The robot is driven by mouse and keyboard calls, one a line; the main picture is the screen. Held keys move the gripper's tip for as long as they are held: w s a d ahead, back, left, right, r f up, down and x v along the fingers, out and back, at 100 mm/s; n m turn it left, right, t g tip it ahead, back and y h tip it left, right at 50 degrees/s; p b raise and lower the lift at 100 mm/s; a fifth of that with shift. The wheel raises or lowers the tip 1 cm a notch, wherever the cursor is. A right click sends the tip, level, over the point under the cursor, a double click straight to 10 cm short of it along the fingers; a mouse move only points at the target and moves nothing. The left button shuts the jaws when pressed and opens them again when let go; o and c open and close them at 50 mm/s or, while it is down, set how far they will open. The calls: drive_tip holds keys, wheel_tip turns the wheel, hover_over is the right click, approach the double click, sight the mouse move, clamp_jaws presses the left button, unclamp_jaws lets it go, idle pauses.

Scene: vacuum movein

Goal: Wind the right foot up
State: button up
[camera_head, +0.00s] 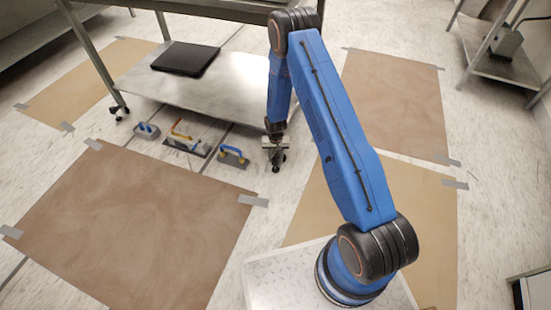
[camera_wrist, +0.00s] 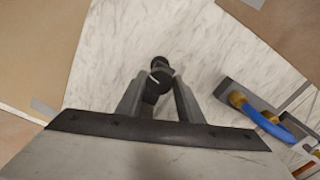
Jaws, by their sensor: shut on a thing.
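The steel table (camera_head: 195,90) stands at the upper left of the head view, with a lower shelf. The right foot appears as a small dark part (camera_head: 278,167) under my gripper (camera_head: 275,143), at the shelf's right end; my arm hides much of that corner. In the wrist view a dark foot piece (camera_wrist: 158,74) with a round end sits between the two grey fingers of my gripper (camera_wrist: 158,92). The fingers are shut on it. How far the foot is wound cannot be told.
Taped brown sheets (camera_head: 130,220) cover much of the floor. A black flat object (camera_head: 186,59) lies on the shelf. Another metal rack (camera_head: 495,60) stands far right.

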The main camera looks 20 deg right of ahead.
sight(276, 159)
drive_tip(key=shift+n, duration=1.2)
drive_tip(key=o, duration=1.1)
drive_tip(key=shift+r, duration=0.1)
wheel_tip(276, 159, up, 17)
drive_tip(key=shift+r, duration=0.15)
